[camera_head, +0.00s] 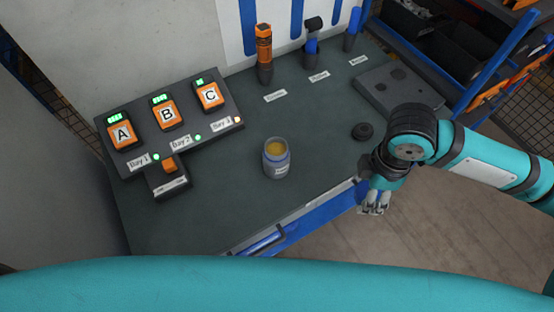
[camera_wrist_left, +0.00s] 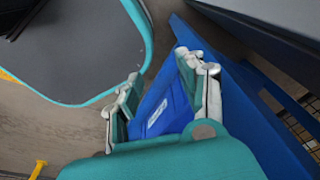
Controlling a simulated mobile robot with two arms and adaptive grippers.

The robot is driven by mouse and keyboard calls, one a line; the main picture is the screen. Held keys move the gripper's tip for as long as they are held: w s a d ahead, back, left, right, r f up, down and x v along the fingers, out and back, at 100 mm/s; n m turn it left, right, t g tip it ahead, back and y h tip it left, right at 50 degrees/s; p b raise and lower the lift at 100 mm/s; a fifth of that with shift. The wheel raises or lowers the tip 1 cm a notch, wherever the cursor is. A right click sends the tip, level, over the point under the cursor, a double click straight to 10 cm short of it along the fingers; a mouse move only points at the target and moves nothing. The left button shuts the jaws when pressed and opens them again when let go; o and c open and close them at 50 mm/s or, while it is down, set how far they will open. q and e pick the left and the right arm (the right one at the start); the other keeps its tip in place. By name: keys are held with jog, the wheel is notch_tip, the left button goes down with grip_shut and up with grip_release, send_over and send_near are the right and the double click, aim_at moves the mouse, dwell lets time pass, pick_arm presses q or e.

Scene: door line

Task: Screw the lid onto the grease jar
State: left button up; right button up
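The grease jar (camera_head: 277,166) stands upright and uncovered near the middle of the bench, with yellow-brown grease in its mouth and a pale label on its front. A small dark round lid (camera_head: 362,131) lies on the bench to its right, beside my right arm. My right gripper (camera_head: 376,206) hangs past the bench's front edge, empty, its pale fingers seeming apart; it touches neither jar nor lid. My left gripper (camera_wrist_left: 163,88) is open and empty in the left wrist view, above a blue panel. It is not recognisable in the head view.
A charger rack (camera_head: 190,140) with orange units A, B and C stands at the left. An orange torch (camera_head: 264,52) and other tools stand along the back. A grey plate (camera_head: 400,92) lies at the right back. The bench around the jar is clear.

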pick_arm(q)
jog(key=shift+s+a+f+b, duration=0.1)
jog(key=shift+s+f+b, duration=0.3)
jog(key=shift+s, duration=0.55)
jog(key=shift+c, duration=0.2)
pick_arm(e)
jog(key=w+r+m, duration=0.1)
jog(key=r+m, duration=0.2)
jog(key=m, duration=0.5)
jog(key=w+d+r+m, duration=0.1)
jog(key=w+r+m, duration=0.1)
jog(key=m, duration=0.7)
jog(key=shift+d+r+m, duration=0.2)
jog(key=shift+r+m, duration=0.1)
jog(key=shift+r, duration=0.55)
